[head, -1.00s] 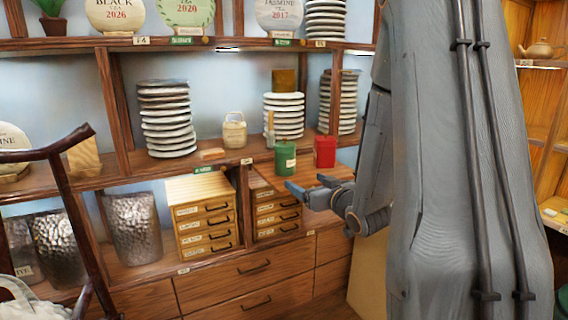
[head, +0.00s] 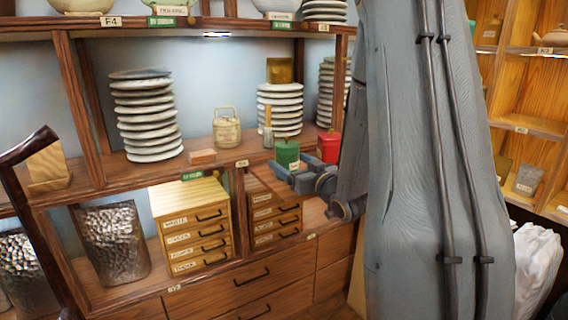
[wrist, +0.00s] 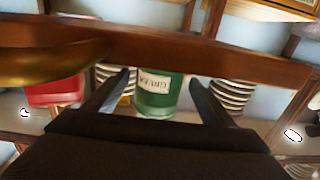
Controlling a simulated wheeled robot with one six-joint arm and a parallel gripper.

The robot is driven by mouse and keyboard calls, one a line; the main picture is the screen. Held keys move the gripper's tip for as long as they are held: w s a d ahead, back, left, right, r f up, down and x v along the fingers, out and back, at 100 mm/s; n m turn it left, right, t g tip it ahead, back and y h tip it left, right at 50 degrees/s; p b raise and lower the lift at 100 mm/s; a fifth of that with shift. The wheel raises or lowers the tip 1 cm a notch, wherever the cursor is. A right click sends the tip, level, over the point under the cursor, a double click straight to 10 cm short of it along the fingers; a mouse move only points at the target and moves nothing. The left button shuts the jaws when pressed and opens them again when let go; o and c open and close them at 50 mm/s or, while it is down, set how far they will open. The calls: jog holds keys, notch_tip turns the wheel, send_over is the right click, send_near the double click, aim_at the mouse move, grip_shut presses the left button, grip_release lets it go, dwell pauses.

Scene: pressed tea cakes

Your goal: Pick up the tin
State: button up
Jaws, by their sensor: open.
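The green tin (head: 287,153) stands upright on the middle shelf, its lower part hidden by my gripper in the head view. In the wrist view the green tin (wrist: 156,98) shows a pale label, appears upside down, and lies between my two fingers. My gripper (head: 284,172) is open and empty in front of the tin, slightly low in the head view. In the wrist view its fingers (wrist: 158,76) are spread on either side of the tin. Whether they touch it I cannot tell. A red tin (head: 328,146) stands to the right of the green one; it also shows in the wrist view (wrist: 55,92).
Stacked plates (head: 280,108) stand behind the green tin, with a taller plate stack (head: 145,115) at left. A lidded jar (head: 227,130) and small block (head: 203,157) are left of the tin. A wooden shelf edge (wrist: 200,50) crosses the wrist view. Small drawers (head: 190,225) sit below.

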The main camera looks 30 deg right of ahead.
jog(key=w, duration=0.4)
jog(key=w+p, duration=0.1)
jog(key=w, duration=0.1)
jog(key=shift+a+f, duration=0.1)
jog(key=shift+f, duration=0.2)
jog(key=c, duration=1.3)
jog(key=shift+r+p, duration=0.35)
jog(key=shift+r, duration=0.05)
